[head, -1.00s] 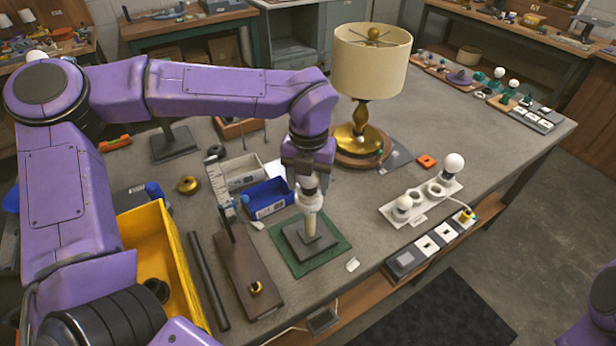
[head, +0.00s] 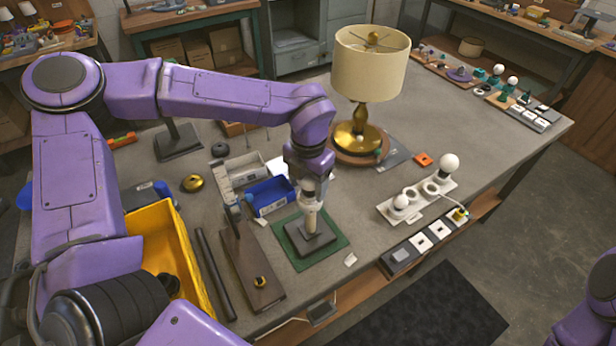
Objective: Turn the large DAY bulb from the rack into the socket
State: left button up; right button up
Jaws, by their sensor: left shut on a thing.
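My left gripper (head: 309,187) points straight down over the lamp socket stand. It is shut on a pale bulb, which is mostly hidden between the fingers. The pale upright socket (head: 311,214) stands on a dark square base (head: 309,238) on a green mat (head: 334,243). The bulb sits right at the socket's top; how deep it is seated cannot be told. The white bulb rack (head: 405,213) to the right holds a round bulb (head: 449,163) at its far end and a smaller bulb (head: 400,202) near its front, with open holes between. Bulb lettering is unreadable. My right gripper is out of view.
A brass lamp with a cream shade (head: 370,65) stands behind the socket. A blue bin (head: 270,196), a wooden board with an upright gauge (head: 250,265) and a yellow bin (head: 172,250) lie left. White switches (head: 420,243) line the front edge.

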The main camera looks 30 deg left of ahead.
pick_arm(q)
jog(key=shift+w+r+m+p, duration=0.1)
jog(key=shift+r+m+p, duration=0.05)
jog(key=shift+m+p, duration=0.4)
jog(key=shift+m+p, duration=0.45)
jog(key=shift+p, duration=0.1)
jog(key=shift+m+p, duration=0.45)
jog(key=shift+m, duration=0.05)
jog(key=m, duration=0.3)
jog(key=shift+w+a+m, duration=0.1)
jog(key=shift+a+m, duration=0.05)
jog(key=shift+m, duration=0.95)
